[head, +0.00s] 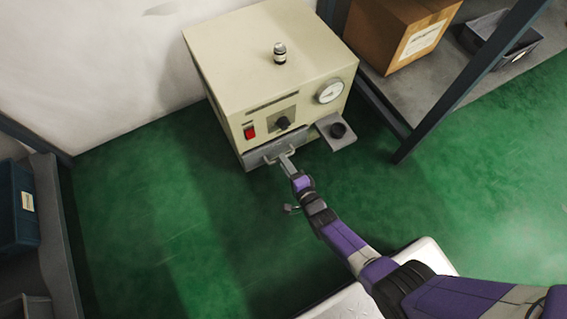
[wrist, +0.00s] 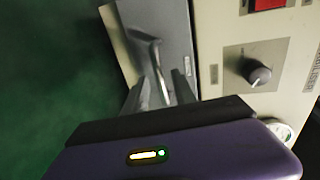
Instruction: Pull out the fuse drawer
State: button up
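The fuse drawer has a grey front (head: 256,159) low on the cream machine (head: 262,78). It also shows in the wrist view (wrist: 176,30). A metal bar handle (wrist: 156,66) stands out from it. I cannot tell whether the drawer is flush or slightly out. My gripper (head: 286,161) is at the handle. In the wrist view my gripper (wrist: 160,91) has one finger on each side of the bar, with gaps visible, so it looks open around the handle. The lower end of the bar is hidden behind my gripper body.
A side shelf (head: 339,143) juts out right of the drawer. A rack post (head: 465,85) stands at right. Green floor (head: 170,220) in front is clear.

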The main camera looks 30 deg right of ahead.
jog(key=shift+w+f, duration=0.15)
jog(key=shift+w, duration=0.55)
grip_shut()
dwell(1.0)
